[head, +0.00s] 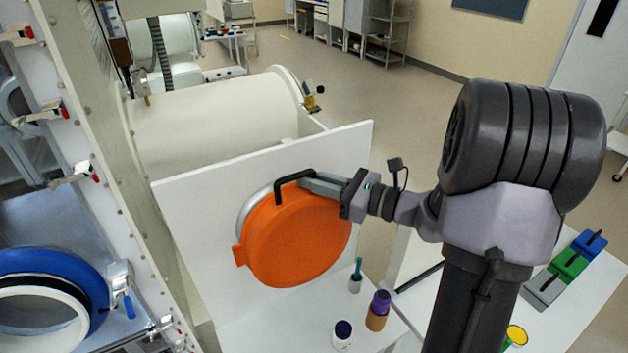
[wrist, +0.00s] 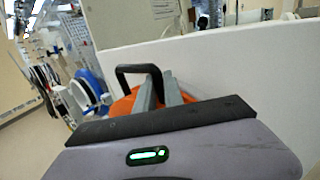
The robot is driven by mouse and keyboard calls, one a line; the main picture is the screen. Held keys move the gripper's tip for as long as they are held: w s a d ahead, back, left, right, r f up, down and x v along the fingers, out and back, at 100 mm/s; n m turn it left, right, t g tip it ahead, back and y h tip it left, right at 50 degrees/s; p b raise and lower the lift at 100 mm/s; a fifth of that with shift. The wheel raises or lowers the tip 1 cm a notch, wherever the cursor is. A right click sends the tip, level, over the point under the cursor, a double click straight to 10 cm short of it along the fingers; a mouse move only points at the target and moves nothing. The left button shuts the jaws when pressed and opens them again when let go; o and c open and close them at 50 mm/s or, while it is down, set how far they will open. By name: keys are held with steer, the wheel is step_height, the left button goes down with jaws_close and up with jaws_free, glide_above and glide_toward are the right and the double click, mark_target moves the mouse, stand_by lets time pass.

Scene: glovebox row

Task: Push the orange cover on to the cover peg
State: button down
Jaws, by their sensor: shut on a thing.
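The orange cover (head: 295,240) is a round disc with a tab at its left edge and a black handle (head: 293,176) at its top. It stands upright before a white panel (head: 185,215), with a silvery ring edge (head: 243,213) showing behind its upper left. My gripper (head: 308,182) is shut on the cover's handle from the right. In the wrist view, the fingers (wrist: 158,92) meet the handle (wrist: 142,72), with a bit of orange cover (wrist: 122,105) below. I cannot make out the cover peg; whether the cover touches the panel is unclear.
Below the cover, a dark-topped white jar (head: 342,336), a purple-and-orange bottle (head: 378,310) and a teal-handled tool in a small cup (head: 355,280) stand on a white surface. Blue and green blocks (head: 580,255) lie at right. A white cylinder (head: 220,120) is behind the panel.

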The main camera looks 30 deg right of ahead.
steer(key=shift+w+f, duration=0.1)
steer(key=shift+w, duration=1.3)
stand_by(0.5)
steer(key=c, duration=1.4)
jaws_free()
steer(key=shift+w+a, duration=0.1)
steer(key=shift+o, duration=0.2)
